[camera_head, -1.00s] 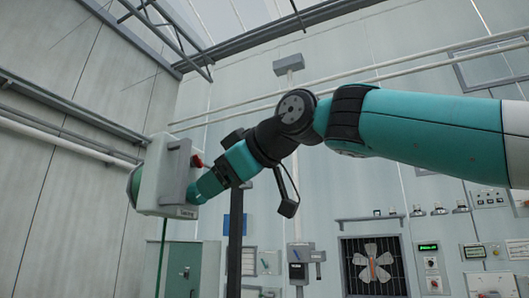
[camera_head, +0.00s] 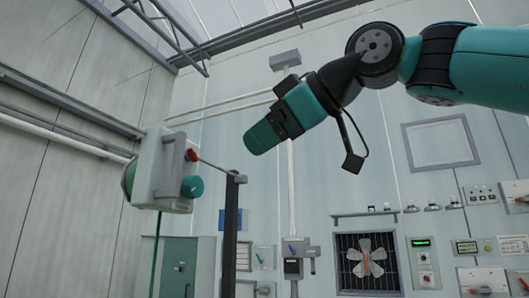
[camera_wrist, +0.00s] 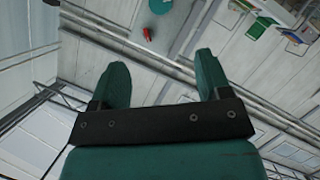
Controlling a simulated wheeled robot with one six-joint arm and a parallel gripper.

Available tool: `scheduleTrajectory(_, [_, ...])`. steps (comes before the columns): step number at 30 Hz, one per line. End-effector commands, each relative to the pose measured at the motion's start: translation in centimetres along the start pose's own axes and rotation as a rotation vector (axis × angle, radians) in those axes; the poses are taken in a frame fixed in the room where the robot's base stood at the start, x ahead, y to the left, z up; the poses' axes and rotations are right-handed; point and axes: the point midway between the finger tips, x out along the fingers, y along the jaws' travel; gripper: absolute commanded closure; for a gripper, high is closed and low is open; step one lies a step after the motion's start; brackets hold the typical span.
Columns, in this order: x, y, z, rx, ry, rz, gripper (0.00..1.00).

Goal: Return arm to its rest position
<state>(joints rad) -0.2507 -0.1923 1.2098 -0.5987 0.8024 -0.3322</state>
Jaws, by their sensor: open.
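My arm (camera_head: 440,60) reaches in from the upper right of the head view, and its wrist points down and left. My gripper (camera_head: 262,138) is at its end in free air, to the right of and above a grey box on a post. The wrist view shows both teal fingers (camera_wrist: 160,85) spread apart with nothing between them. The grey box (camera_head: 158,165) has a red lever (camera_head: 192,155) and a round green knob (camera_head: 192,187). My gripper is clear of the box.
A dark post (camera_head: 231,235) stands below my gripper. A fan (camera_head: 366,258), a shelf with small fittings (camera_head: 390,212) and control panels (camera_head: 423,265) are on the back wall. A green cabinet (camera_head: 180,268) stands at lower left. The space around my gripper looks free.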

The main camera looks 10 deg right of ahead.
Motion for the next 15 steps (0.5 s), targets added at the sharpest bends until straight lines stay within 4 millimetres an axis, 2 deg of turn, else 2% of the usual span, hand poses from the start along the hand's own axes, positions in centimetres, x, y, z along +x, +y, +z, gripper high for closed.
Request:
scheduleTrajectory(7, [0.1,0.0,0.0,0.001,-0.001,-0.001,0.29])
scheduleTrajectory(10, [0.8,-0.5,1.0,0.026,-0.023,-0.022,0.29])
scheduleTrajectory(13, [2.5,-2.2,3.9,0.102,-0.089,-0.081,0.29])
scheduleTrajectory(15, [4.2,-4.5,7.2,0.184,-0.164,-0.143,0.29])
